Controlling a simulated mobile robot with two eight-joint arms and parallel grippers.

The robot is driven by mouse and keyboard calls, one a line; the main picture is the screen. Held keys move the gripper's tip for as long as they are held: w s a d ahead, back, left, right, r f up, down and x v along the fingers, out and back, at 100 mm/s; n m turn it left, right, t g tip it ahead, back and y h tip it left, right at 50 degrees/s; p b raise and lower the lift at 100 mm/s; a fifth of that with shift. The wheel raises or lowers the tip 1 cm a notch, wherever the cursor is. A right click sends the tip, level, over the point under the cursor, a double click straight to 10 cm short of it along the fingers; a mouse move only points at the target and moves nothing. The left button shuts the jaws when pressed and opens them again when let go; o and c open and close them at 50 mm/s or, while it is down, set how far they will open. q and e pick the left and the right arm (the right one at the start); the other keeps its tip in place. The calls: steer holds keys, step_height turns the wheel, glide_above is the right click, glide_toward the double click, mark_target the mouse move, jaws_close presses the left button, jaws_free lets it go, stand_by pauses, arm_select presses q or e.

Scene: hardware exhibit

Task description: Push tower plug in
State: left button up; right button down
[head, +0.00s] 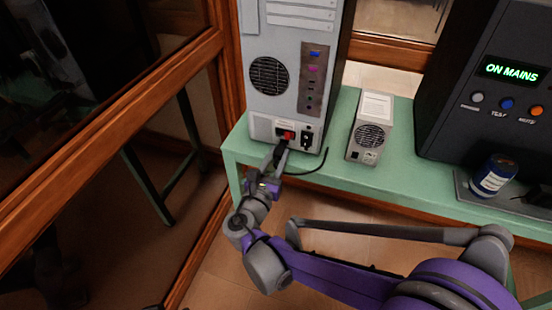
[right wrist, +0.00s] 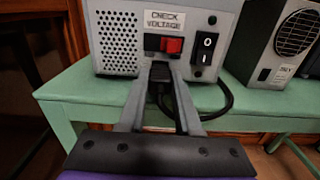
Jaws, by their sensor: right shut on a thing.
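The tower (head: 277,75) is a grey computer case standing on the green bench with its back panel facing me. Its power supply (right wrist: 120,37) carries a "CHECK VOLTAGE" label, a red switch (right wrist: 171,45) and a black rocker switch (right wrist: 206,46). My right gripper (head: 281,151) is at the lower back of the tower, also seen in the right wrist view (right wrist: 167,75). It is shut on the black plug (right wrist: 160,90), close below the red switch. My left gripper is not in view.
A black cable (right wrist: 229,100) loops right on the green bench (head: 330,183). A small spare power supply (head: 370,128) stands to the right. Further right are a dark unit reading "ON MAINS" (head: 490,85) and a blue can (head: 493,177). A wood-framed glass panel (head: 110,125) is at left.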

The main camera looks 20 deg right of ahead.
steer(key=shift+x, duration=1.2)
steer(key=shift+s+r, duration=0.1)
steer(key=c, duration=1.1)
jaws_free()
steer(key=o, duration=0.5)
steer(key=p+v, duration=0.1)
steer(key=v, duration=0.9)
steer(key=shift+s+a, duration=0.25)
